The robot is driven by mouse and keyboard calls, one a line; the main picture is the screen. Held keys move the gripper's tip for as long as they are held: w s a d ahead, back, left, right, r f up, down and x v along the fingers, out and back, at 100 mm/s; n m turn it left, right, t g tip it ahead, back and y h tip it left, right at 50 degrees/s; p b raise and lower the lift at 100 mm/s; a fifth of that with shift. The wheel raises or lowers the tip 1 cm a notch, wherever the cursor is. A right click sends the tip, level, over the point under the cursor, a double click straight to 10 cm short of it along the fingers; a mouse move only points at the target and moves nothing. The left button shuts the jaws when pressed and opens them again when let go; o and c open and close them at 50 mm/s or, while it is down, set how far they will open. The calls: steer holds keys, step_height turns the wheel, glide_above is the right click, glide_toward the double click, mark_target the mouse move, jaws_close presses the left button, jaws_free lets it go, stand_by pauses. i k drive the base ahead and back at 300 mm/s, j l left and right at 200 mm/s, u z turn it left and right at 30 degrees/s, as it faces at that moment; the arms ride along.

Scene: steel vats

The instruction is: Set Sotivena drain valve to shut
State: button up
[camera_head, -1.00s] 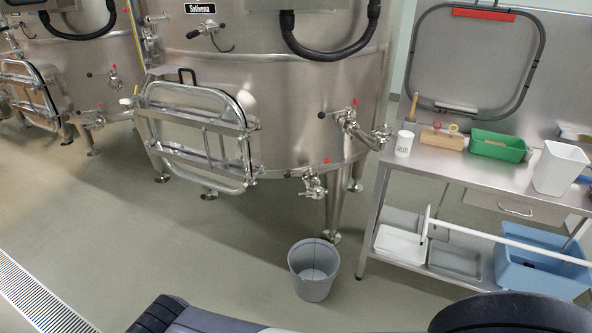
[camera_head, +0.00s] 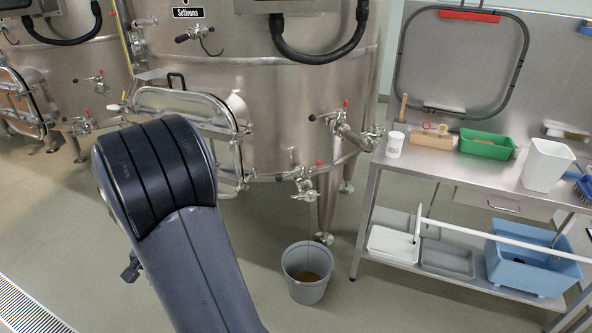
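The steel vat with the label Sotivena (camera_head: 188,13) stands in the middle. Its low drain valve (camera_head: 303,182) sits at the vat's bottom edge, with a small red cap and a lever to the left ending in a dark knob. The valve is too small to read its setting surely. A faint thin line runs down from it toward the grey bucket (camera_head: 305,290), which stands on the floor below and holds something brown. My arm fills the lower left foreground, covering part of the vat's hatch. My gripper is out of view.
A second valve (camera_head: 338,122) with a red cap sticks out higher on the vat, near the steel bench (camera_head: 440,165) at right. The bench carries a white cup, green tray and white bin. A hatch frame (camera_head: 185,105) juts out at left. Floor around the bucket is clear.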

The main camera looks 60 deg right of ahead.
mark_target(279, 178)
steer(key=i+l+z, duration=0.1)
steer(key=z, duration=0.4)
steer(key=i+l+z, duration=0.2)
steer(key=z, duration=0.3)
steer(key=i+l+z, duration=0.15)
steer(key=z, duration=0.3)
steer(key=i+z, duration=0.3)
steer(key=i, duration=0.7)
